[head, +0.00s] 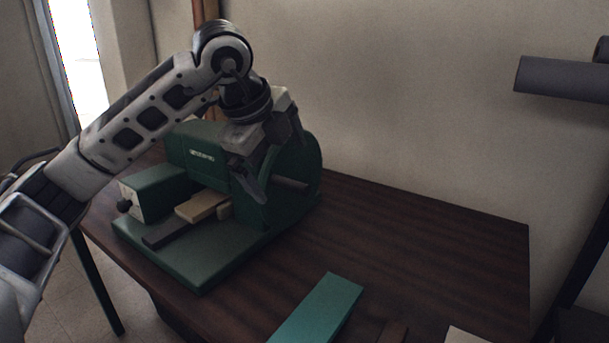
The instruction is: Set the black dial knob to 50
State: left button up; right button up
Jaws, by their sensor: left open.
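A green machine (215,250) stands on the dark wooden table. A small black knob (124,206) sits on the pale front plate of its low box (155,190), at the machine's left end. The knob's marks are too small to read. My left gripper (268,170) is open and points down in front of the machine's upright right part, to the right of the knob and well apart from it. No object shows between its fingers. The arm passes above the box and hides part of the machine. My right gripper is not in view.
A teal block or fabric piece (318,308) lies at the table's front, beside a brown piece (393,332) and a pale item (465,335). The table's right part (450,235) is clear. A grey roll (560,78) sticks out at the upper right.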

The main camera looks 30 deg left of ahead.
aim_at(123, 206)
jog(key=k, duration=1)
